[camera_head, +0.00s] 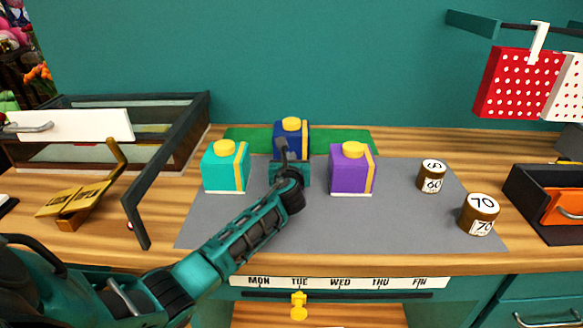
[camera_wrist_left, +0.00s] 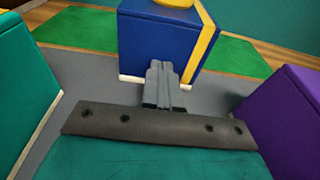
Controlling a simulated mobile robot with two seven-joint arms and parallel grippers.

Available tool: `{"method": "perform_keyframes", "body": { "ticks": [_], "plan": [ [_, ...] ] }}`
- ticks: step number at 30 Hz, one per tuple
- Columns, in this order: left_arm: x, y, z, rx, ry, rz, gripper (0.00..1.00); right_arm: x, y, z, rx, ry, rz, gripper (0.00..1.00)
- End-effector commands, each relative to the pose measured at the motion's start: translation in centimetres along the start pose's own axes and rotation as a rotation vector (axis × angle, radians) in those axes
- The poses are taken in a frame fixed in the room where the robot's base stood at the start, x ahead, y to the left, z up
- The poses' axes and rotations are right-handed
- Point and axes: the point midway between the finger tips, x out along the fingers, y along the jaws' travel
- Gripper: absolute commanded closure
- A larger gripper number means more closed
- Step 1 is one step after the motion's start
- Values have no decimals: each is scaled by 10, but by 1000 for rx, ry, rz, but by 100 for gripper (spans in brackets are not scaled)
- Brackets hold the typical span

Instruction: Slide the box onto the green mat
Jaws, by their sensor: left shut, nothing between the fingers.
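The blue box (camera_head: 301,140) with a yellow ribbon and round yellow top stands upright between a turquoise and a purple box. The green mat (camera_head: 345,138) lies behind, along the wall side, showing on both sides of the blue box. In the left wrist view the blue box (camera_wrist_left: 150,45) has its near bottom edge over grey, in front of the green mat (camera_wrist_left: 232,58); its far base is hidden. My left gripper (camera_head: 284,147) is shut and empty, its fingertips (camera_wrist_left: 163,72) at the blue box's near face; I cannot tell if they touch. My right gripper is out of view.
The turquoise box (camera_head: 222,168) and purple box (camera_head: 350,172) flank my left gripper on the grey mat (camera_head: 400,225). Weights marked 60 (camera_head: 432,177) and 70 (camera_head: 478,213) stand at right. A dark-framed case (camera_head: 180,150) stands at left.

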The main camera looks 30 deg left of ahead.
Motion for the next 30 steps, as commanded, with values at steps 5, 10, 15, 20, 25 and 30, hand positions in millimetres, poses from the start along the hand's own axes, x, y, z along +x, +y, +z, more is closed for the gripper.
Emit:
{"method": "perform_keyframes", "body": {
  "ticks": [5, 10, 15, 20, 25, 30],
  "plan": [
    [9, 1, 2, 1, -1, 1, 100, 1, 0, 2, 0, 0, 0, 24],
    [11, 1, 2, 1, -1, 1, 100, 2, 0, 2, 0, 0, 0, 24],
    [11, 1, 2, 1, -1, 1, 100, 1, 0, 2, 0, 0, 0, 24],
    [13, 1, 2, 1, -1, 1, 100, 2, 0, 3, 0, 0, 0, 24],
    [21, 1, 4, 2, -2, 1, 100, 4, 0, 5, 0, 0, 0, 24],
    [29, 1, 5, 1, -1, 1, 100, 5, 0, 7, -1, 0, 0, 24]
  ]
}}
